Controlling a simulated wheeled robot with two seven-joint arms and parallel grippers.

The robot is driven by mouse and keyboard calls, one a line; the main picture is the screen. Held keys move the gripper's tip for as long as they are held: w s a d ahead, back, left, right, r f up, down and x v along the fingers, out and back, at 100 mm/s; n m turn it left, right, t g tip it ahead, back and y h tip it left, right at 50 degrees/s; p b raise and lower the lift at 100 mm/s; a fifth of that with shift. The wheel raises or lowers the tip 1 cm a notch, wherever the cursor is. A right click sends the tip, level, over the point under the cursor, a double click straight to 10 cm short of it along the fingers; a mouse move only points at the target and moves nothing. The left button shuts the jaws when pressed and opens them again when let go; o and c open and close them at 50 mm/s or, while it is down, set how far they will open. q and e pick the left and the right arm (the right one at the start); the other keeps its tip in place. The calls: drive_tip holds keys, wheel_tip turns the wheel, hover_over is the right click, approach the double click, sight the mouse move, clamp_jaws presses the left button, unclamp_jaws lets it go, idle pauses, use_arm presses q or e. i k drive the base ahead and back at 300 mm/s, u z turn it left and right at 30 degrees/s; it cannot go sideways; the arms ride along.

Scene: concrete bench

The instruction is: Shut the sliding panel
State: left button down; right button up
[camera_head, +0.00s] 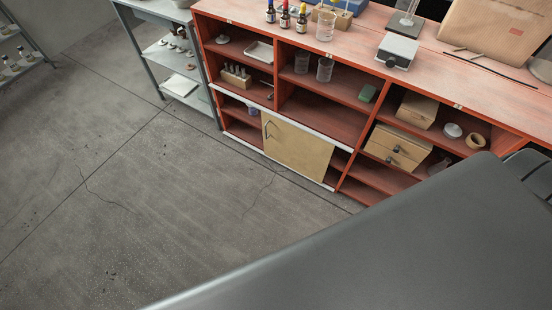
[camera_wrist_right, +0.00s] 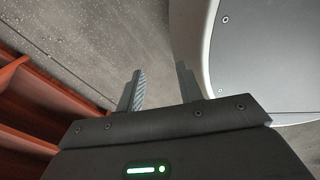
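The sliding panel (camera_head: 297,149) is a tan wooden board low in the middle of the red shelf unit in the head view. A dark handle (camera_head: 269,130) is near its left edge. It stands between a white upper rail and a white lower rail. Open shelf space shows to its left, and a narrower gap shows to its right. My right gripper (camera_wrist_right: 161,87) is in its wrist view with two fingers apart and nothing between them. It is above the floor, with red shelving at left. It cannot be seen in the head view. My left gripper is in neither view.
The red shelf unit (camera_head: 338,120) holds glass beakers, wooden boxes and small items, with bottles and a scale on top. A grey metal rack (camera_head: 150,52) stands at its left. The concrete floor (camera_head: 150,210) before it is clear. A large grey surface fills the lower right.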

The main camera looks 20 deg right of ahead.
sight(305, 153)
drive_tip(key=k, duration=0.15)
drive_tip(key=z, duration=0.8)
